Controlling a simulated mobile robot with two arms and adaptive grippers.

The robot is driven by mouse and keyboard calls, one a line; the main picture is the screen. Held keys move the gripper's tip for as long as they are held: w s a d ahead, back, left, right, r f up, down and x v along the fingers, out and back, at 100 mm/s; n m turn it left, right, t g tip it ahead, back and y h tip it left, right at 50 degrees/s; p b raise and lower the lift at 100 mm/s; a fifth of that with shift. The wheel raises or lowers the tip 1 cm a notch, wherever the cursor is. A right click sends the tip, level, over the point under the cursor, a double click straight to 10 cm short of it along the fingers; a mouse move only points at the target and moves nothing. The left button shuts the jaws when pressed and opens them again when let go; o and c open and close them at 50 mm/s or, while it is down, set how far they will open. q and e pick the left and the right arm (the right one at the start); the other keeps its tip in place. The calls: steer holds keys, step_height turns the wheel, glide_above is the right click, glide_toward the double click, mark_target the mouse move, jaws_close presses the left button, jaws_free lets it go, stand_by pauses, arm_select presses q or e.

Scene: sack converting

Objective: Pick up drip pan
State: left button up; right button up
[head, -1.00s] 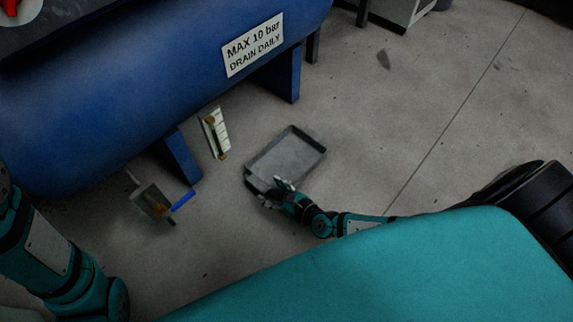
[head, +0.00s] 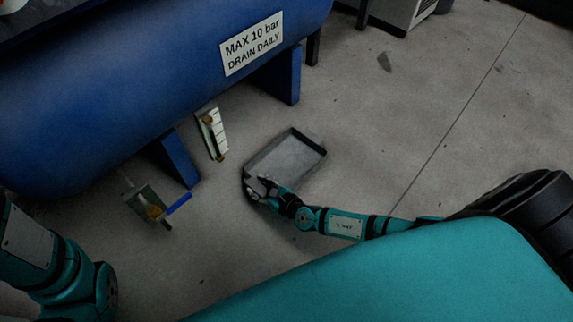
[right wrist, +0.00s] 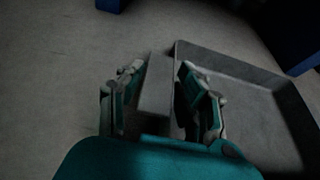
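The drip pan (head: 290,158) is a shallow grey rectangular tray on the concrete floor, in front of the blue tank. My right gripper (head: 258,188) is at its near left edge. In the right wrist view the right gripper (right wrist: 162,90) has its fingers apart, on either side of the pan's raised grey edge piece. The right finger is over the inside of the pan (right wrist: 250,105), the left finger outside it. I see no clear sign of the fingers pressing on the edge. My left arm shows at the lower left, but its gripper is out of view.
The blue tank (head: 150,85) stands on blue legs (head: 177,158) left of and behind the pan. A drain valve with a blue handle (head: 179,203) and a sight gauge (head: 213,133) are on the tank's near side. The floor right of the pan is clear.

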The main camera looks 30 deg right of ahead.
jaws_close()
